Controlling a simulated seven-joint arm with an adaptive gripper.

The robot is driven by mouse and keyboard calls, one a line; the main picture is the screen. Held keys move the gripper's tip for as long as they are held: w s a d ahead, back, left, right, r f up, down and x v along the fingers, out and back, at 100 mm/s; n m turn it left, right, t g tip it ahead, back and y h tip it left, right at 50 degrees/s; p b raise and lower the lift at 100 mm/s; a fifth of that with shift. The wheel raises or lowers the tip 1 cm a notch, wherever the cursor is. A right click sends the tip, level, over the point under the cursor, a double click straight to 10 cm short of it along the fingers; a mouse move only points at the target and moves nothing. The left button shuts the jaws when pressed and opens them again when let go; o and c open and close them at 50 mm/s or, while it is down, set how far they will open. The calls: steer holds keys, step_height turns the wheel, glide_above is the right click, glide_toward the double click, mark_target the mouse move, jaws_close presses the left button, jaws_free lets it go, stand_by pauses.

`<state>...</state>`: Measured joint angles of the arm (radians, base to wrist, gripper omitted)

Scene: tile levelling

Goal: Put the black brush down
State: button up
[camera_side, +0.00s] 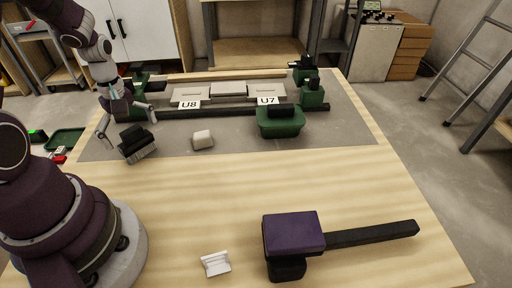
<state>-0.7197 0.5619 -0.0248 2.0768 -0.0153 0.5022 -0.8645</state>
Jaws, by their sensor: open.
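The black brush (136,142) with pale grey bristles is on or just above the grey mat (230,140), at its front left. It looks turned at an angle; I cannot tell whether it rests flat. My gripper (129,129) is open at the brush, with one finger to the left of it and the other behind its upper right side. The brush shows no clear grip between the fingers.
Tiles marked U8 (190,96) and U7 (268,93) lie behind a dark bar (225,110). A purple-headed mallet (293,234) and a white piece (216,263) lie in front. The wood between is bare.

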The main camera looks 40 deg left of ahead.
mark_target(132, 130)
steer(key=shift+m, duration=0.3)
steer(key=r, duration=1)
steer(key=shift+w+d+r, duration=0.1)
steer(key=shift+d+r, duration=0.05)
steer(key=shift+d, duration=0.15)
steer(key=d+r+m+t, duration=0.2)
steer(key=d+r+m, duration=0.1)
steer(key=d+m, duration=0.4)
steer(key=s+d+r+m+t, duration=0.1)
steer(key=d+r+m+t, duration=0.2)
steer(key=d+m, duration=0.4)
steer(key=m, duration=0.3)
steer(key=shift+s+d+r+t, duration=0.2)
steer(key=shift+s+r+t, duration=0.1)
steer(key=shift+r, duration=0.1)
